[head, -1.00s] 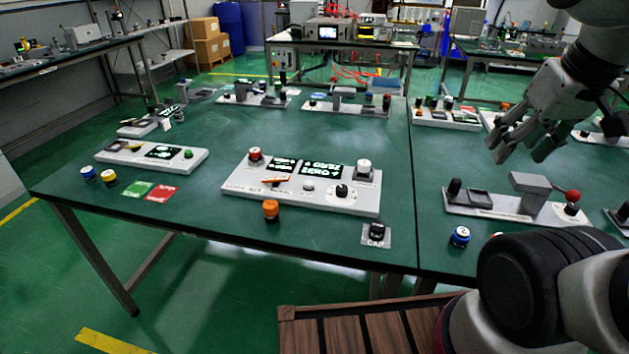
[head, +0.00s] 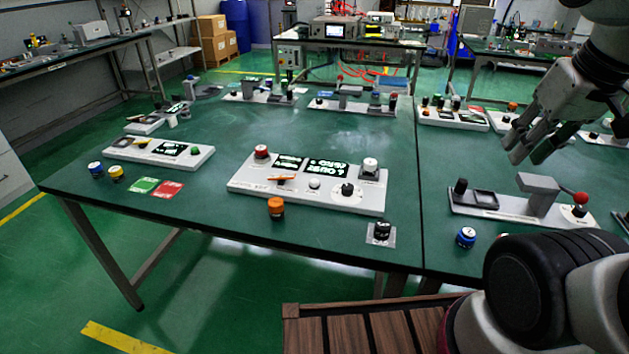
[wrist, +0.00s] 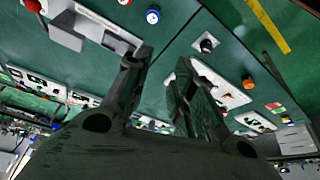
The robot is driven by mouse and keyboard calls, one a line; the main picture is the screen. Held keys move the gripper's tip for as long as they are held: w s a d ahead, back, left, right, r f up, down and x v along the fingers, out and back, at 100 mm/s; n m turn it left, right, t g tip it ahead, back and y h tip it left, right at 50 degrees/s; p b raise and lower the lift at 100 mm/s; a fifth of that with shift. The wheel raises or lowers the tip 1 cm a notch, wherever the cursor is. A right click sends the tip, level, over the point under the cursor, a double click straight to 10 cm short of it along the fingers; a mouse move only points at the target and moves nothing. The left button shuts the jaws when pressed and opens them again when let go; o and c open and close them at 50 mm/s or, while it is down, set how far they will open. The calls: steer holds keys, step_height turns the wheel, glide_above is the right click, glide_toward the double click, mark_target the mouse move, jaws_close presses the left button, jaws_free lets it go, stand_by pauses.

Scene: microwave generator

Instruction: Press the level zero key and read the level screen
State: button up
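A white console (head: 240,187) stands near the front edge of the table. It carries two dark screens with bright green-white text, a smaller one (head: 288,163) and a larger one (head: 327,170). The larger one seems to have two lines, the lower like "ZERO", too blurred to read surely. Below are an orange lever (head: 283,178), a small white button (head: 314,183) and a black knob (head: 347,190). I cannot read which is the level zero key. My gripper (head: 528,150) hangs at the right, away from the console. In the wrist view its fingers (wrist: 160,72) are apart and empty.
An orange cylinder (head: 276,207) and a black knob on a plate (head: 381,232) stand before the console. A blue cylinder (head: 466,237) and a red-knobbed lever fixture (head: 540,192) lie to the right. Green (head: 144,185) and red cards (head: 168,190) lie left.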

jaws_close()
stand_by(1.0)
